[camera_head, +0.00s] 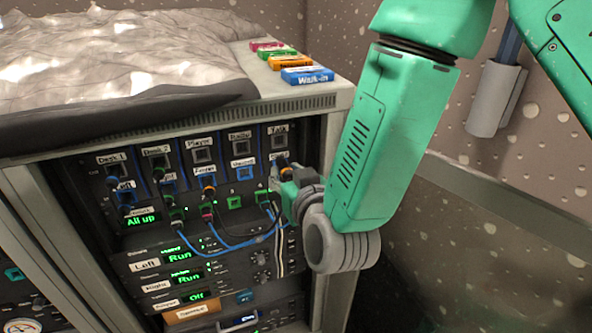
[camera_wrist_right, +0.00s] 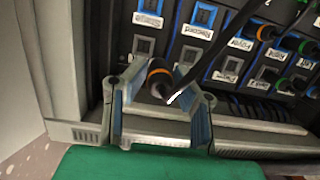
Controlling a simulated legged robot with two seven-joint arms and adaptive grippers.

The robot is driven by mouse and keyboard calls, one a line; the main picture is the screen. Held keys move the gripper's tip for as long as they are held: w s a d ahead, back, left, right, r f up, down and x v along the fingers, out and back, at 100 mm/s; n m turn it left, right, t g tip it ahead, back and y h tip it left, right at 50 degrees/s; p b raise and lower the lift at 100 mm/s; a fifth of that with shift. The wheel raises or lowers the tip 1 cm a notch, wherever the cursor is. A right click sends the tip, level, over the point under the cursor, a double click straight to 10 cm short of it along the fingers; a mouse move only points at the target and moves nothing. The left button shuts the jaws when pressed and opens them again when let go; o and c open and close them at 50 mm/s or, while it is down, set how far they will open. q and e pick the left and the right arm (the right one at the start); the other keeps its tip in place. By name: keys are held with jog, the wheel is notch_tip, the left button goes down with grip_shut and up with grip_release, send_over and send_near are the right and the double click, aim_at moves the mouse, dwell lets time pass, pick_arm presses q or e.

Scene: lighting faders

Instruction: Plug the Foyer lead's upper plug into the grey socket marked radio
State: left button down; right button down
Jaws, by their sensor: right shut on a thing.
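The grey socket marked Radio (camera_head: 240,146) is in the top row of the rack panel in the head view, with no plug seen in it. A plug with an orange ring (camera_head: 209,191) sits under the Foyer label (camera_head: 204,170), apart from my grippers. My right gripper (camera_head: 286,186) is at the panel's right-hand column, below the Talk socket (camera_head: 279,141). In the wrist view its fingers (camera_wrist_right: 158,108) are shut on an orange-ringed plug (camera_wrist_right: 158,76) with a dark cable. I cannot tell which lead this plug belongs to or whether it is seated. My left gripper is not in view.
Blue and dark cables (camera_head: 232,245) loop below the lower sockets. A blue socket marked Record (camera_head: 243,172) lies left of my right gripper. Coloured labelled blocks (camera_head: 307,75) and a crumpled cover (camera_head: 110,60) lie on the rack top. A wall stands close on the right.

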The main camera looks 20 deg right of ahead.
jog(key=a+p, duration=0.1)
jog(key=a, duration=0.5)
jog(key=shift+s, duration=0.15)
dwell(0.5)
jog(key=shift+w, duration=0.7)
jog(key=shift+w, duration=0.15)
jog(key=shift+w+a, duration=0.15)
jog(key=shift+w, duration=2.35)
jog(key=shift+p, duration=0.9)
jog(key=shift+w, duration=0.9)
jog(key=shift+w+r, duration=0.1)
